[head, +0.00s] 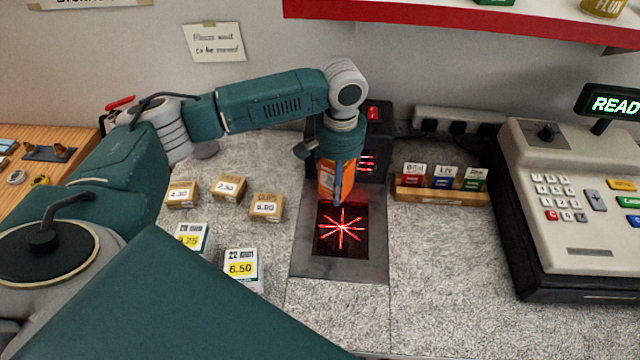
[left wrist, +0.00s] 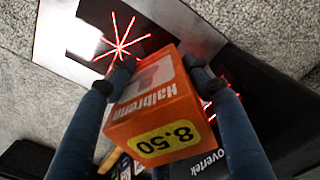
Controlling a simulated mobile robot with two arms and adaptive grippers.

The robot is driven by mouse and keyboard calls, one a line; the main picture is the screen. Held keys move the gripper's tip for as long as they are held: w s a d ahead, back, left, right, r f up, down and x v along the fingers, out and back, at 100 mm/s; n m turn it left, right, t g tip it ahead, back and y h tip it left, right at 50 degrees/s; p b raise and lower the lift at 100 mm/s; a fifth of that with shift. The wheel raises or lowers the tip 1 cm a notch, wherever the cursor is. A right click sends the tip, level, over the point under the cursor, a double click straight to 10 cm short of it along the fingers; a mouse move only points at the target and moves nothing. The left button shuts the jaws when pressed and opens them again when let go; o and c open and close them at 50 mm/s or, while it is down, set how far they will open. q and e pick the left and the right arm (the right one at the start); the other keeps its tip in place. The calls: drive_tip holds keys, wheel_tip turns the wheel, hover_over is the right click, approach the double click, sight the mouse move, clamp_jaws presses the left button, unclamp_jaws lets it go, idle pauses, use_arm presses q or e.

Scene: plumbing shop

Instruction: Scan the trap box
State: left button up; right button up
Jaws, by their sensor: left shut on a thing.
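My left gripper (head: 340,190) points down over the scanner on the counter. It is shut on an orange box (head: 326,178), which is partly hidden behind the gripper in the head view. In the left wrist view the orange box (left wrist: 155,115) sits between both fingers and shows the word "Halbrenn" and a yellow 8.50 label. The box is held just above the scanner's dark glass (head: 325,243), which shows a red star of light. The scanner's upright part (head: 375,140) stands behind it, with red light lines. My right gripper is not in view.
Small priced boxes (head: 266,207) and white cartons (head: 242,268) stand left of the scanner. A wooden card holder (head: 440,195) and a cash register (head: 575,200) with a display reading "READ" are to the right. The counter in front of the card holder is clear.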

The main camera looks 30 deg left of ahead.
use_arm(q)
drive_tip(key=shift+w+d+r, duration=0.2)
drive_tip(key=shift+d+r, duration=0.1)
drive_tip(key=shift+d, duration=0.3)
drive_tip(key=s+d+r+p, duration=0.5)
drive_tip(key=s+r, duration=0.4)
drive_tip(key=s, duration=0.3)
drive_tip(key=shift+d+r+p, duration=0.2)
drive_tip(key=shift+r+p, duration=0.2)
drive_tip(key=shift+p, duration=0.25)
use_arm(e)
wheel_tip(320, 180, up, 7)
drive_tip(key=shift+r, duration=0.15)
